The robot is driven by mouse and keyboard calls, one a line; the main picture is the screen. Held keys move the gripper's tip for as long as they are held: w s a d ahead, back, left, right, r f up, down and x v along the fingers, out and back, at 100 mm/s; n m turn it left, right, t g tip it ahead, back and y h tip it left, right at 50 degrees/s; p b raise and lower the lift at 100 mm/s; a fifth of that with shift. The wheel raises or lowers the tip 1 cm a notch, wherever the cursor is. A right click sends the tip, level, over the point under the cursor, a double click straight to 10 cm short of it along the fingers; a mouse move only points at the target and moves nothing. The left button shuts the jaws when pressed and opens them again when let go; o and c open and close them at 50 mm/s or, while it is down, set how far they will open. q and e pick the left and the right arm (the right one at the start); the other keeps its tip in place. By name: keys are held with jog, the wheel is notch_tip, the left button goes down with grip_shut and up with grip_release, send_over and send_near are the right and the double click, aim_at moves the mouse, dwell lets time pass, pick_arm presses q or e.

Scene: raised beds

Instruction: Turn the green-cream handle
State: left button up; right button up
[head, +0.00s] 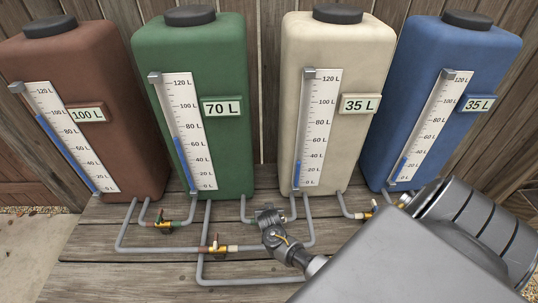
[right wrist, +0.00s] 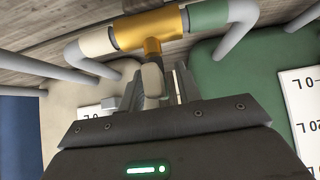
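The green-cream valve shows in the right wrist view as a yellow body (right wrist: 147,29) with a cream sleeve on its left and a green one on its right. Its pale handle (right wrist: 152,80) points down toward my right gripper (right wrist: 154,92). The two fingers stand close on either side of the handle and appear shut on it. In the head view my right gripper (head: 269,217) is low in front of the cream tank (head: 335,60), right of the green tank (head: 190,55), and largely hides this valve. My left gripper is not in view.
A brown tank (head: 70,65) stands far left and a blue tank (head: 450,50) right. Grey pipes run low over the wooden deck (head: 110,245). Other valves sit at the brown-green pipe (head: 165,223), the brown-cream pipe (head: 217,248) and near the blue tank (head: 368,213). My arm covers the lower right.

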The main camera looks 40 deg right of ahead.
jog(key=shift+c, duration=0.3)
grip_shut()
